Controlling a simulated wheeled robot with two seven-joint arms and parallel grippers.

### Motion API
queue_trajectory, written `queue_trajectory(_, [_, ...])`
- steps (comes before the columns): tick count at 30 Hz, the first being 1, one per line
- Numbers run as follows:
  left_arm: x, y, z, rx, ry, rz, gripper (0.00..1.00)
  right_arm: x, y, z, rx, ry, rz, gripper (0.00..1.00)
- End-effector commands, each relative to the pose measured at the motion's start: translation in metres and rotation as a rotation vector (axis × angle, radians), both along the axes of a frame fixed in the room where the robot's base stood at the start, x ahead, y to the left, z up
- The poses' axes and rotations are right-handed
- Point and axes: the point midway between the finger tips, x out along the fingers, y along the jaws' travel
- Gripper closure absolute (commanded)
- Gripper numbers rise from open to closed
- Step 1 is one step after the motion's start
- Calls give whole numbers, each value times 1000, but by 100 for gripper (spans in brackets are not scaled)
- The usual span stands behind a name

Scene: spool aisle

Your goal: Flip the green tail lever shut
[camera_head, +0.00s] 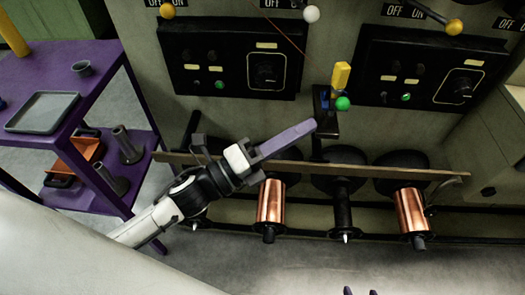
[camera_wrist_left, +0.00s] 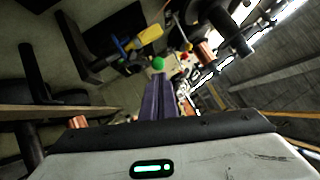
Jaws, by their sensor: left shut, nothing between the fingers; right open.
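The green tail lever shows as a round green knob (camera_head: 343,103) just below a yellow handle (camera_head: 341,75), on a dark bracket (camera_head: 322,100) between the two control panels. In the left wrist view the green knob (camera_wrist_left: 158,64) is just beyond my fingertips. My left gripper (camera_head: 314,124) has its purple fingers shut with nothing between them. Its tips are a little below and left of the green knob, seemingly apart from it. The lever's arm behind the knob is mostly hidden. Only the fingertips of my right gripper (camera_head: 361,292) show, spread apart at the bottom edge, far below the lever.
A wooden rail (camera_head: 390,172) runs below my left gripper, above a left copper spool (camera_head: 271,203), a bare spindle (camera_head: 343,210) and a right copper spool (camera_head: 412,210). Black control panels (camera_head: 232,60) flank the bracket. A purple cart (camera_head: 100,62) stands at the left. Floor in front is clear.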

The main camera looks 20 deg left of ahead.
Motion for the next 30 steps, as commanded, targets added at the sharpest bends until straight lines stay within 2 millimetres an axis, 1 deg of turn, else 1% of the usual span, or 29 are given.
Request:
queue_trajectory(1, [-11,8,-7,3,5,0,100,-1,1,-5,1,2,3,57])
queue_trajectory(6, [-39,31,-12,2,4,0,100,-4,5,-11,1,12,11,57])
queue_trajectory(12, [-61,49,-15,1,2,0,100,-1,7,-10,3,3,14,57])
queue_trajectory(18, [-69,56,-16,1,-1,-1,100,1,7,-7,5,-6,14,57])
queue_trajectory(30, [-70,56,-15,2,-1,0,100,2,7,-8,4,-4,12,57])
